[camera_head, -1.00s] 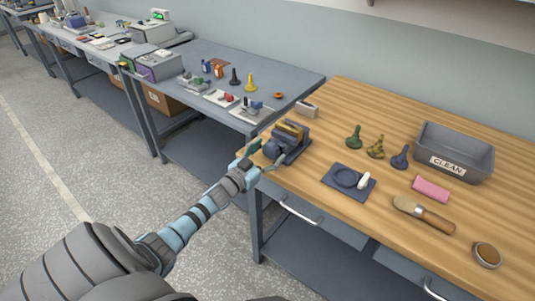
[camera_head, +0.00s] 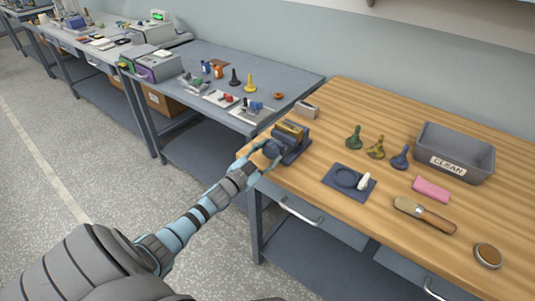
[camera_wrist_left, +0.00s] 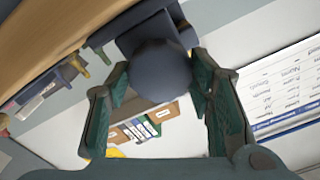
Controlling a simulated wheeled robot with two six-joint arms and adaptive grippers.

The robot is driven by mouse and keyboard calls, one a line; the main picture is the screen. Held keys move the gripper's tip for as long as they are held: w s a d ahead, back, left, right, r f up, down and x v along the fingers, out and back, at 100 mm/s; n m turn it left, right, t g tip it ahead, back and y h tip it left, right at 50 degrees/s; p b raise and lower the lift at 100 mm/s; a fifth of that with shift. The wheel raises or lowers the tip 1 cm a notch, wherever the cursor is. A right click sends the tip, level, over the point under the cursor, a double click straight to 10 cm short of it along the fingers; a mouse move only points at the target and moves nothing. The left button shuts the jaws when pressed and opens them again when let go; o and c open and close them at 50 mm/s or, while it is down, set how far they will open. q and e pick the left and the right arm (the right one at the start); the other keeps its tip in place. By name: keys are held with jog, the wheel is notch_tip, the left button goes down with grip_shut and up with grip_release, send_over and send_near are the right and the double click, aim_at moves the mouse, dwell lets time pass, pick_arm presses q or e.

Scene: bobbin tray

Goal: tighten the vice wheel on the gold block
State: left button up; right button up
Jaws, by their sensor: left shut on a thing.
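The dark blue vice (camera_head: 293,150) stands at the left front corner of the wooden bench, with the gold block (camera_head: 290,130) between its jaws. The vice's round wheel (camera_head: 272,149) faces my left arm. My left gripper (camera_head: 264,157) is at the wheel, shut on it. In the left wrist view the wheel (camera_wrist_left: 160,75) is a dark rounded shape between the two green fingers of my left gripper (camera_wrist_left: 160,82). The gold block cannot be made out there. My right gripper is in neither view.
On the wooden bench (camera_head: 330,235) are a small metal block (camera_head: 307,110), several dark and yellowish bobbin-like pieces, a blue tray (camera_head: 338,186), a pink cloth (camera_head: 431,188), a brush (camera_head: 425,214) and a grey CLEAN bin (camera_head: 455,160). A grey table (camera_head: 270,72) adjoins behind.

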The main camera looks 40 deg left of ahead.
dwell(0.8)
pick_arm(q)
jog(key=o, duration=1.2)
jog(key=shift+c, duration=0.2)
jog(key=s, duration=1.2)
jog(key=shift+d, duration=0.15)
